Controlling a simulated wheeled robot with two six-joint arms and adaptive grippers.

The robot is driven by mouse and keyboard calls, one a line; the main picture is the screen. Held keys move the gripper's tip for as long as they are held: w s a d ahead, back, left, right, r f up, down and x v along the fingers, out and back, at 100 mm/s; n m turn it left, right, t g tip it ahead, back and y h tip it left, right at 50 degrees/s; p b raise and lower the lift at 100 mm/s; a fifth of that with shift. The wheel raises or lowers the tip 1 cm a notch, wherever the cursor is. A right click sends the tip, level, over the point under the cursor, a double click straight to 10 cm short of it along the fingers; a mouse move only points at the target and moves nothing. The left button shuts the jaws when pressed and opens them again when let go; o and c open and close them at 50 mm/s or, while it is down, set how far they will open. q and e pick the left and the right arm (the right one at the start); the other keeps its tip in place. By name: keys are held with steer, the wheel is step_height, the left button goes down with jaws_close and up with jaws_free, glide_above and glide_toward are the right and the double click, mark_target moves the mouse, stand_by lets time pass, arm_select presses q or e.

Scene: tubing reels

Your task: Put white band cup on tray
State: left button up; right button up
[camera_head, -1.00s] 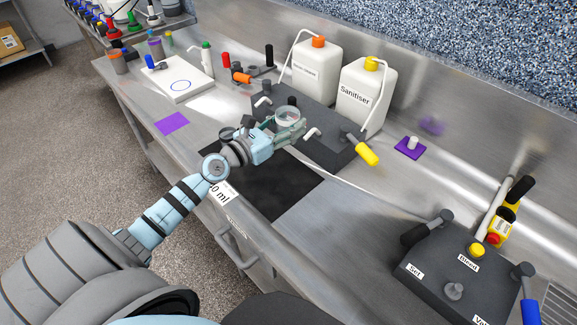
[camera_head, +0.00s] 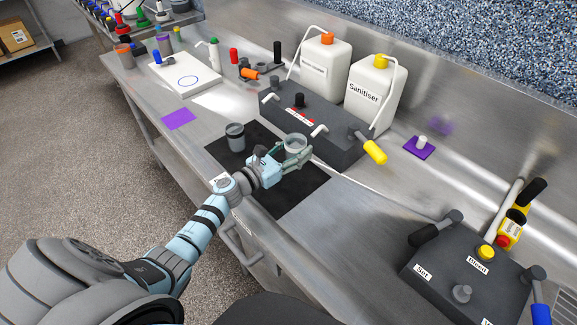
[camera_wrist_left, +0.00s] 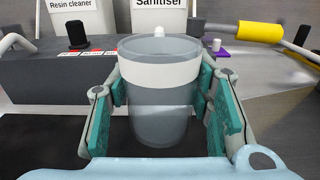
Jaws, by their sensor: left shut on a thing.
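The white band cup (camera_head: 296,146) is a grey, see-through cup. Its broad white band shows below the rim in the left wrist view (camera_wrist_left: 160,73). My left gripper (camera_wrist_left: 161,105) is shut on the cup, with green pads on both sides. The cup is upright, beside the dark dispenser block (camera_head: 325,146) and over the black mat (camera_head: 300,190). I cannot tell whether its base touches anything. A flat white slab with a blue ring (camera_head: 205,83) lies at the back left. I cannot tell which flat piece is the tray. My right gripper is out of view.
Another grey cup (camera_head: 235,138) stands on the black mat, left of my gripper. White bottles, one the Sanitiser bottle (camera_head: 366,92), stand behind the block. A yellow handle (camera_head: 375,152) sticks out at its right. A purple square (camera_head: 178,118) lies on clear bench at left.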

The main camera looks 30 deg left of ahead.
arm_select(q)
step_height(320, 180, down, 7)
steer(key=b, duration=0.5)
steer(key=shift+r, duration=0.4)
steer(key=o, duration=0.9)
steer(key=shift+f, duration=0.15)
steer(key=o, duration=0.4)
steer(key=shift+r+p, duration=0.3)
steer(key=b+v, duration=0.1)
steer(key=v, duration=0.2)
steer(key=b+v, duration=0.1)
steer(key=v, duration=0.3)
steer(key=b+v, duration=0.1)
steer(key=v, duration=0.3)
steer(key=shift+s+a+f, duration=0.1)
steer(key=shift+s+f, duration=0.1)
steer(key=shift+f, duration=0.05)
steer(key=shift+s+a+r, duration=0.1)
steer(key=shift+s+r, duration=0.05)
steer(key=shift+s, duration=0.1)
